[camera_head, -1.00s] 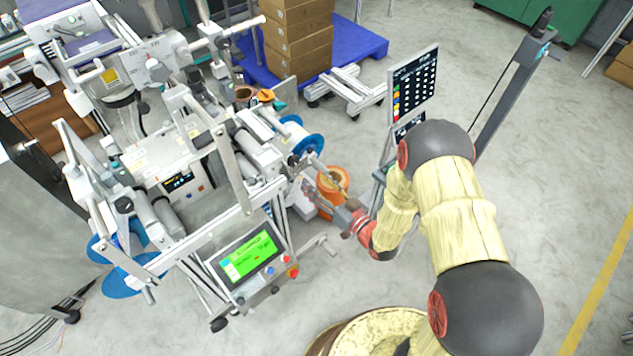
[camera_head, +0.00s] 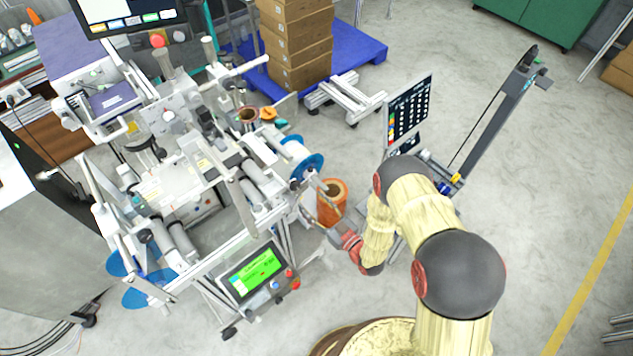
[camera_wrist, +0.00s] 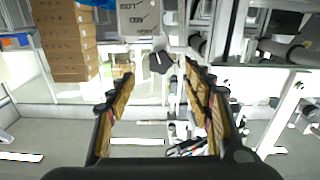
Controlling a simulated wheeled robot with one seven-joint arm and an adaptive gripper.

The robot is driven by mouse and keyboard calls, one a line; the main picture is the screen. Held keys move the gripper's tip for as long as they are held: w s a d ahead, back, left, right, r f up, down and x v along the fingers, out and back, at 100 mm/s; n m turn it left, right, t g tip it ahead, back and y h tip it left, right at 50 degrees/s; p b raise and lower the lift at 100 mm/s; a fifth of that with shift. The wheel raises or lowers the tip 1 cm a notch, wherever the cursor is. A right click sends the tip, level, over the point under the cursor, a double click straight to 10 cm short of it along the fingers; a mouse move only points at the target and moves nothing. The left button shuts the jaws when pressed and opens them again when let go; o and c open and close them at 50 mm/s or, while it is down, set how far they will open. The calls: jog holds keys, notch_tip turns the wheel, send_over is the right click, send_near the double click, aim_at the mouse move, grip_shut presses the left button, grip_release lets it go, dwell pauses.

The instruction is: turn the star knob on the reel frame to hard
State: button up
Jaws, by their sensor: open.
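A dark star-shaped knob (camera_wrist: 160,62) shows in the wrist view, below a grey plate (camera_wrist: 138,17) with dark lettering that appears upside down. The letters are too small to read surely, and I cannot tell the knob's setting. My gripper (camera_wrist: 159,76) is open and empty, its two fingers on either side of the knob in the picture. The knob appears beyond the fingertips, apart from them. In the head view the reel frame (camera_head: 245,205) stands at the left, and my gripper (camera_head: 318,225) is at its right side, small and partly lost against the frame's bars.
A blue-rimmed reel (camera_head: 314,167) and an orange spool (camera_head: 332,198) are close to my gripper. A green-screen panel (camera_head: 255,272) is at the frame's front. A chart board (camera_head: 409,110) stands to the right. Cartons (camera_head: 300,45) stand on a blue pallet (camera_head: 362,48).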

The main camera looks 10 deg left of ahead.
aim_at(297, 187)
jog(key=shift+n, duration=0.3)
jog(key=shift+b+x, duration=0.5)
jog(key=shift+x, duration=3.45)
jog(key=shift+r, duration=0.1)
jog(key=shift+c, duration=0.2)
jog(key=c, duration=1.1)
